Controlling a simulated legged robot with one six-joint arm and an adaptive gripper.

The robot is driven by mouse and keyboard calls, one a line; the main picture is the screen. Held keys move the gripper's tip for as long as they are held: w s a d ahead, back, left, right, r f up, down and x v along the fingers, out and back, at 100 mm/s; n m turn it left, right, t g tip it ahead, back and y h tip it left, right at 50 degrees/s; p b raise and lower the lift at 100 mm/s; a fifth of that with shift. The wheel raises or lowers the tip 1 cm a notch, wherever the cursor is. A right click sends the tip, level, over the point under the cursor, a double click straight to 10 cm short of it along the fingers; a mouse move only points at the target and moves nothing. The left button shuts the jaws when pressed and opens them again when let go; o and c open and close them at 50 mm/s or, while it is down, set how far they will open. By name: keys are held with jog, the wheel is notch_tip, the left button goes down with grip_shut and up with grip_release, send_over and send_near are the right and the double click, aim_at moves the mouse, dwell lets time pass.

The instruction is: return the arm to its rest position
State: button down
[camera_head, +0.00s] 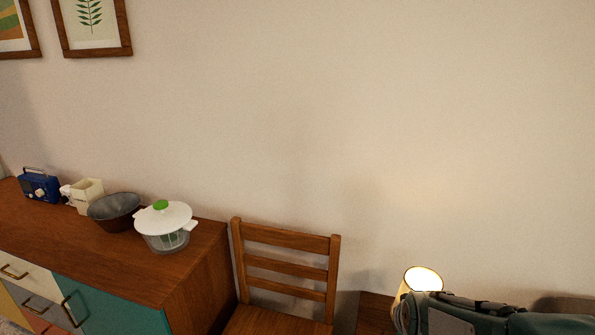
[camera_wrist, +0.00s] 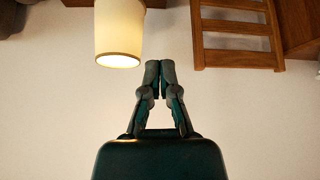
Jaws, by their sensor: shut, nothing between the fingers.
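My gripper (camera_wrist: 160,75) shows in the middle of the wrist view. Its two fingers meet at the tips, with nothing between them. The wrist view is upside down: the chair and lamp hang from its top edge, and the plain wall lies behind the fingers. In the head view, a part of my arm shows at the bottom right, in front of the lit lamp; the fingertips cannot be made out there.
A wooden hutch (camera_head: 190,275) at left bears a blue radio (camera_head: 40,187), a cream box (camera_head: 88,195), a dark bowl (camera_head: 113,210) and a white-lidded pot (camera_head: 164,220). A chair (camera_head: 287,238) stands beside it. The lamp (camera_wrist: 118,30) is near my gripper.

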jog(key=s+a+r, duration=0.2)
jog(key=s+r, duration=0.3)
jog(key=s, duration=0.3)
jog(key=s+a+r+n+g+y, duration=0.1)
jog(key=s+a+r, duration=0.2)
jog(key=s+r, duration=0.2)
jog(key=s, duration=0.3)
jog(key=shift+a+r+n, duration=0.25)
jog(key=shift+r+n, duration=0.05)
